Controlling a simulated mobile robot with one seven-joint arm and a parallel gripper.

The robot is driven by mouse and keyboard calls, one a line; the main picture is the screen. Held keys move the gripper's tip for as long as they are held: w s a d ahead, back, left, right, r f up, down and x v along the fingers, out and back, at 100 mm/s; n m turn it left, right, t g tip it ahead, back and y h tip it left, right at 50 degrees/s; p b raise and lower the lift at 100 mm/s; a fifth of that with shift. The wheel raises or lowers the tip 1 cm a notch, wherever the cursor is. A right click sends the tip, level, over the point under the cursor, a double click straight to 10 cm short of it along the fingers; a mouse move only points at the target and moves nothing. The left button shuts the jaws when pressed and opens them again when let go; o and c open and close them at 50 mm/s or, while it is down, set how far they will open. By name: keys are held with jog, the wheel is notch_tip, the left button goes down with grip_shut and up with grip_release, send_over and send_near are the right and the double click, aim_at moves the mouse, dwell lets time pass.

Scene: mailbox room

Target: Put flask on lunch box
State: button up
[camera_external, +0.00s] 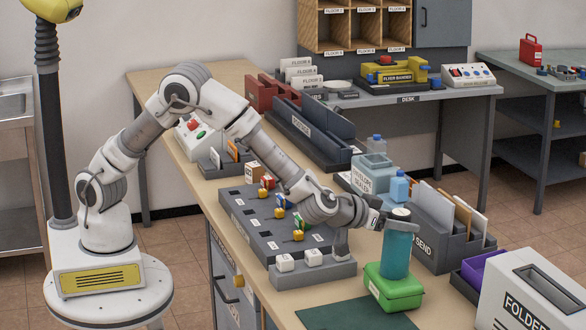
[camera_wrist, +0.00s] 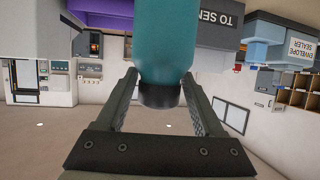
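The teal flask (camera_external: 397,252) with a dark cap stands upright at the table's front right. Its base is at the lid of the green lunch box (camera_external: 393,294); I cannot tell whether it fully rests there or hangs just above. My gripper (camera_external: 388,222) reaches the flask from the left, near its top. In the wrist view the flask (camera_wrist: 165,40) sits between my two fingers (camera_wrist: 161,75), whose tips meet its sides just by the dark cap. The gripper looks shut on it. The lunch box is not seen in the wrist view.
The grey "to send" holder (camera_external: 428,238) with envelopes stands close behind the flask. A blue bottle (camera_external: 399,188) and a purple bin (camera_external: 482,270) are near. The white folder box (camera_external: 535,295) is at right. A green mat (camera_external: 352,315) lies in front. A grey key board (camera_external: 265,222) lies left.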

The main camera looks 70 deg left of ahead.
jog(key=shift+o, duration=1.1)
jog(key=shift+r, duration=0.15)
jog(key=p+v, duration=0.1)
jog(key=v, duration=1.1)
jog(key=shift+r, duration=0.35)
